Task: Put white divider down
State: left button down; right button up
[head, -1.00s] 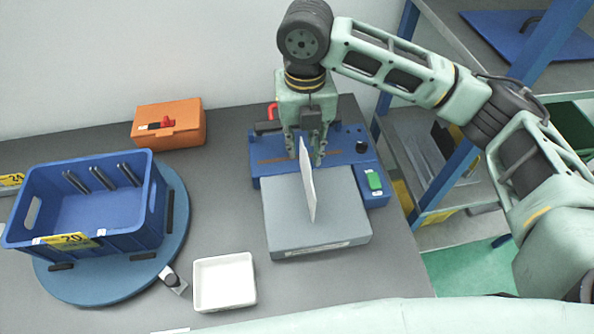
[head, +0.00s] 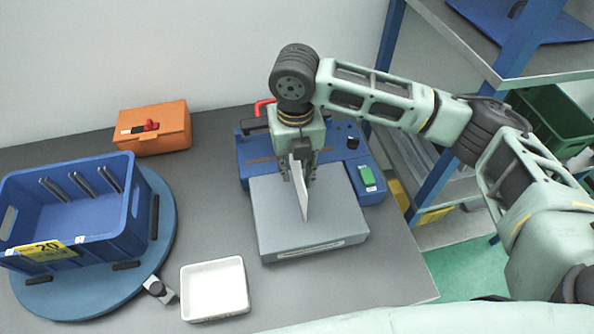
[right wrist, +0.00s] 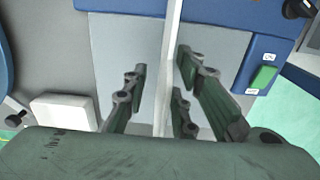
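The white divider (head: 302,192) is a thin upright plate over the grey block (head: 340,225); its lower edge appears to rest on the block's top. My right gripper (head: 301,170) points down around the divider's upper part. In the right wrist view the divider (right wrist: 168,70) runs as a thin white strip between the fingers of my right gripper (right wrist: 165,88), with grey surface showing on both sides of it. The fingers look apart from it, so the gripper looks open. The divider's end near the palm is hidden. My left gripper is not in view.
A blue fixture (head: 343,150) with a green button (head: 366,175) adjoins the block. A blue crate (head: 128,220) holding dark dividers sits on a blue turntable (head: 100,295). A white tray (head: 240,308), an orange box (head: 170,145) and shelving (head: 455,50) stand around. Table between is clear.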

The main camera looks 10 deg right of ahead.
aim_at(297, 176)
jog(key=shift+d+f, duration=0.15)
jog(key=shift+f, duration=1.45)
jog(key=shift+c, duration=0.3)
grip_shut()
